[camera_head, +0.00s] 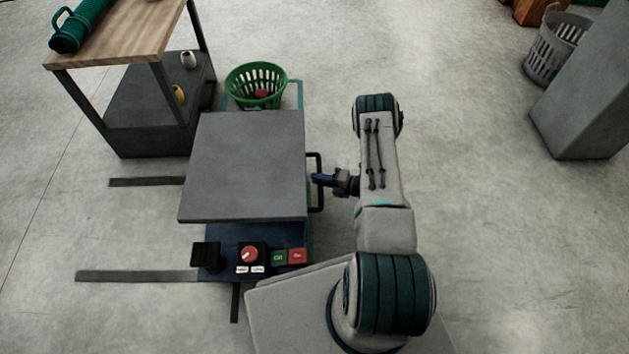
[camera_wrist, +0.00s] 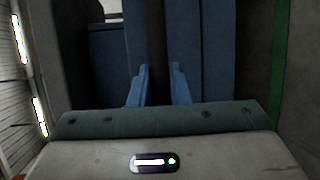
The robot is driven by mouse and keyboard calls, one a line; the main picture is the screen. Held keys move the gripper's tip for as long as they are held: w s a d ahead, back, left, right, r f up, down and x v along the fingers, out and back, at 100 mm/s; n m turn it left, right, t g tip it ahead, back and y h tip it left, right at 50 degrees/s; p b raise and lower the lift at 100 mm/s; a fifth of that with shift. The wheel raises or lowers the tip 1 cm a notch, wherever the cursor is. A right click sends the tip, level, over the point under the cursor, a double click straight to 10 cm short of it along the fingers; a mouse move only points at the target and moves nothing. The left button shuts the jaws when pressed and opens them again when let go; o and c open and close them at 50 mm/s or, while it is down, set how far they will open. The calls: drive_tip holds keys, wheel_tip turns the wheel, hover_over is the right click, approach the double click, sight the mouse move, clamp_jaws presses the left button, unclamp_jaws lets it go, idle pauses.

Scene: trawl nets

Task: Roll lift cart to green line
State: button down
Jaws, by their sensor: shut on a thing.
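The lift cart has a flat grey top (camera_head: 245,165) and a dark blue base with a control panel (camera_head: 262,256) at its near end. A black bar handle (camera_head: 319,158) stands out from its right side. My gripper (camera_head: 320,180) is at this handle and shut on it. In the wrist view the dark handle bar (camera_wrist: 155,45) runs upright between my blue fingers. A green line (camera_head: 301,92) shows on the floor at the cart's far right corner, partly hidden by the cart. A green strip also shows at the right of the wrist view (camera_wrist: 279,60).
A green basket (camera_head: 240,90) with a red thing inside stands just beyond the cart. A wood-topped table (camera_head: 125,40) stands at the far left. Dark strips (camera_head: 140,276) lie on the floor left of the cart. A grey basket (camera_head: 545,60) and grey block (camera_head: 590,110) stand far right.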

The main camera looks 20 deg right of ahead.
drive_tip(key=shift+s+d, duration=0.1)
drive_tip(key=shift+d, duration=0.15)
drive_tip(key=c, duration=1.4)
unclamp_jaws()
drive_tip(key=shift+d, duration=0.25)
drive_tip(key=shift+o, duration=0.2)
drive_tip(key=shift+a, duration=0.25)
drive_tip(key=p+v, duration=0.4)
drive_tip(key=v, duration=1)
